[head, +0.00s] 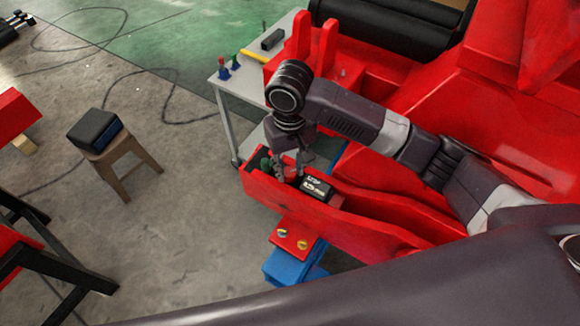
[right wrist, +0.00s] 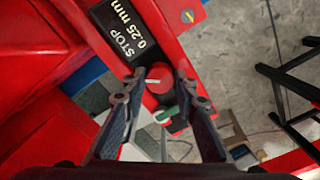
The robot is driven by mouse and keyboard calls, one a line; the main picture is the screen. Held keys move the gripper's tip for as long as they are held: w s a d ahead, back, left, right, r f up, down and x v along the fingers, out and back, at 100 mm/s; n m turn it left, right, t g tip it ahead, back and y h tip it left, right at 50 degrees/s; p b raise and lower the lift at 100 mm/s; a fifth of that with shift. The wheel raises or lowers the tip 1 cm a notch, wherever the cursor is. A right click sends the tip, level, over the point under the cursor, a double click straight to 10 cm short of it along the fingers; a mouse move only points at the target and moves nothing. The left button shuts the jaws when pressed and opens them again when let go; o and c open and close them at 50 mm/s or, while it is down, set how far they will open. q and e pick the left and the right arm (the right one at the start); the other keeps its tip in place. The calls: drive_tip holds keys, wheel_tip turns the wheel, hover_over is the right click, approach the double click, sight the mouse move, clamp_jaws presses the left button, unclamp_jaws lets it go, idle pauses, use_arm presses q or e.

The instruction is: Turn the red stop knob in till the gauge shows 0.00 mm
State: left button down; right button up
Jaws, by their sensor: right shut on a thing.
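The red stop knob (right wrist: 159,82) is in the right wrist view, round, with a pale line mark on its face. My right gripper (head: 289,176) is shut on it, with one finger on each side; the fingers also show in the right wrist view (right wrist: 161,76). My left gripper is not in view.
A green knob (right wrist: 165,115) is close by the red one. A grey table (head: 236,98) stands behind, a stool (head: 124,160) at left. Cables cross the floor.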

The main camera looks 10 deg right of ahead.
sight(289, 172)
drive_tip(key=m, duration=0.5)
drive_tip(key=shift+w+r+m, duration=0.1)
drive_tip(key=shift+r+m, duration=0.05)
drive_tip(key=shift+m, duration=0.25)
drive_tip(key=m, duration=0.4)
drive_tip(key=shift+m, duration=0.4)
drive_tip(key=o, duration=0.9)
drive_tip(key=shift+o, duration=1.3)
drive_tip(key=shift+r, duration=4)
